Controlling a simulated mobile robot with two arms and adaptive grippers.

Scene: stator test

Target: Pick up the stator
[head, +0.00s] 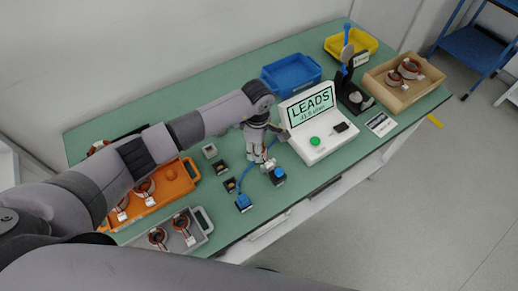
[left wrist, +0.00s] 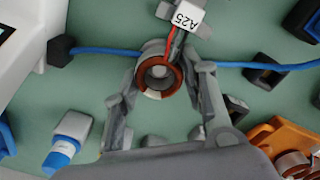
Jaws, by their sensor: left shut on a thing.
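A stator (left wrist: 158,75) shows in the left wrist view as a copper-coloured ring in a grey body, with red leads and a white A25 tag (left wrist: 187,15). It sits between the two fingers of my left gripper (left wrist: 160,95), which is shut on it. In the head view my left gripper (head: 258,152) is over the middle of the green table, left of the white tester; its fingers mostly hide the stator there. My right gripper is not in view.
The tester (head: 320,137) reads LEADS; blue-capped probes (head: 244,203) on blue cables lie near the gripper. Stators lie in an orange tray (head: 183,187), a grey tray (head: 200,238) and a wooden box (head: 380,85). Blue (head: 290,74) and yellow (head: 350,46) bins stand behind.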

